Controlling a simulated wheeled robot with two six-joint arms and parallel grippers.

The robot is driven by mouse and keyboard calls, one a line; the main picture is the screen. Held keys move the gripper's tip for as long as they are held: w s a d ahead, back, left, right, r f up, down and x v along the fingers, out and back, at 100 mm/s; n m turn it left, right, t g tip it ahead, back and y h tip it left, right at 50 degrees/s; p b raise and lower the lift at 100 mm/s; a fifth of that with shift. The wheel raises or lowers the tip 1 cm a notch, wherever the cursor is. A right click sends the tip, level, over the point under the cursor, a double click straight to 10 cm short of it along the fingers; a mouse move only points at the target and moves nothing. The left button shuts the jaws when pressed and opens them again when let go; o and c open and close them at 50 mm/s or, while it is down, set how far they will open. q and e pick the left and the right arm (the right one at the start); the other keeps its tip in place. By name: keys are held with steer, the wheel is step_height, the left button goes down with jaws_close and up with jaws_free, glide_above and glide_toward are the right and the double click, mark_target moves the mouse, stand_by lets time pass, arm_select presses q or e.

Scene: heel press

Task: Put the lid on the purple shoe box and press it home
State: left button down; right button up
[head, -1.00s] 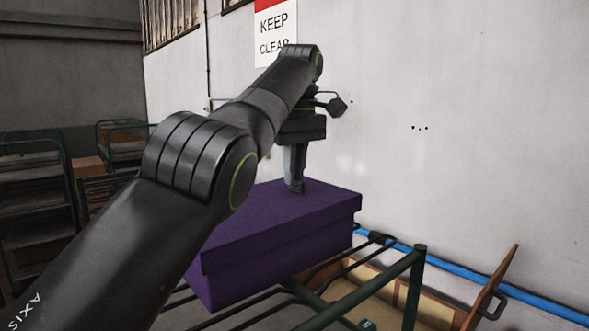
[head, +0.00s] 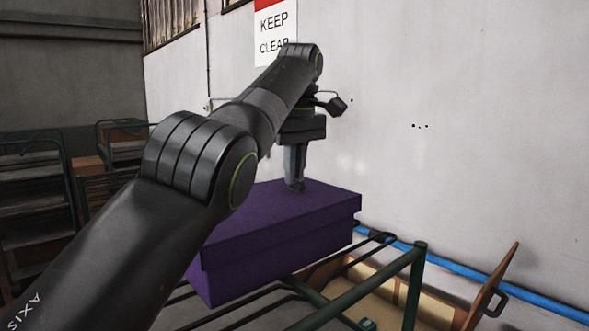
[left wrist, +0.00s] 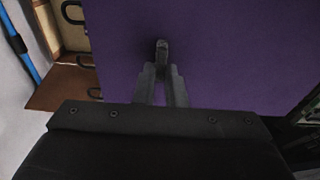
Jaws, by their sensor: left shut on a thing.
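The purple shoe box (head: 260,277) stands on a dark green rack. Its purple lid (head: 325,203) lies over the top, its rim overlapping the box walls. It looks nearly level, but I cannot tell whether it is fully seated. My left gripper (head: 295,187) points straight down at the lid's top, its fingers close together on a small dark upright piece there. In the left wrist view the fingers (left wrist: 162,66) meet at this piece over the lid (left wrist: 225,45). The arm hides the box's left end. My right gripper is not in view.
The green rack (head: 414,290) has open bars around the box. A white wall (head: 470,130) with a blue pipe (head: 440,263) stands close behind. A brown open-topped crate or panel (head: 495,285) lies at right. Dark shelving (head: 35,200) stands at far left.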

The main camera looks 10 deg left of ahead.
arm_select(q)
steer(key=shift+f, duration=0.15)
steer(key=c, duration=0.9)
jaws_free()
steer(key=shift+c, duration=0.2)
step_height(320, 180, up, 7)
steer(key=p, duration=0.7)
